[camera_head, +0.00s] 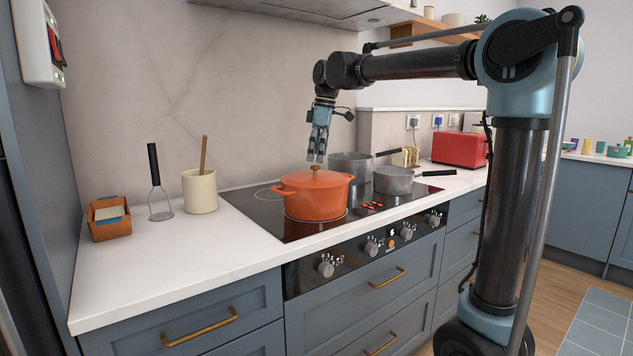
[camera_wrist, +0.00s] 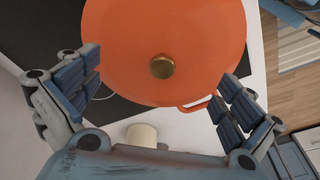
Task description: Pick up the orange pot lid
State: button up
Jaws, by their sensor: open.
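The orange pot lid (camera_wrist: 205,45) has a round brass knob (camera_wrist: 162,66) at its centre. In the head view the orange lid (camera_head: 335,178) sits on the orange pot (camera_head: 318,202), which stands on the black cooktop. My gripper (camera_head: 317,158) points down just above the brass knob. In the wrist view my gripper (camera_wrist: 160,85) is open, with its fingers spread to the left and right of the knob and nothing between them gripped. One orange side handle (camera_wrist: 197,105) of the pot shows below the lid.
Two grey pots, one at the back (camera_head: 350,163) and one to the right (camera_head: 393,180), stand close to the orange pot. A cream utensil crock (camera_head: 200,192), a masher (camera_head: 158,190) and a brown box (camera_head: 109,220) stand on the left counter. The front left counter is clear.

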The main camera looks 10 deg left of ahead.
aim_at(316, 166)
jog(key=shift+s+a+f, duration=0.1)
jog(key=shift+a+f, duration=0.05)
jog(key=shift+f, duration=0.75)
jog(key=shift+a+f, duration=0.1)
jog(key=shift+f, duration=0.8)
jog(key=shift+s+r, duration=0.1)
jog(key=c, duration=2.3)
jog(key=shift+s, duration=0.2)
grip_shut()
jog(key=shift+w, duration=0.1)
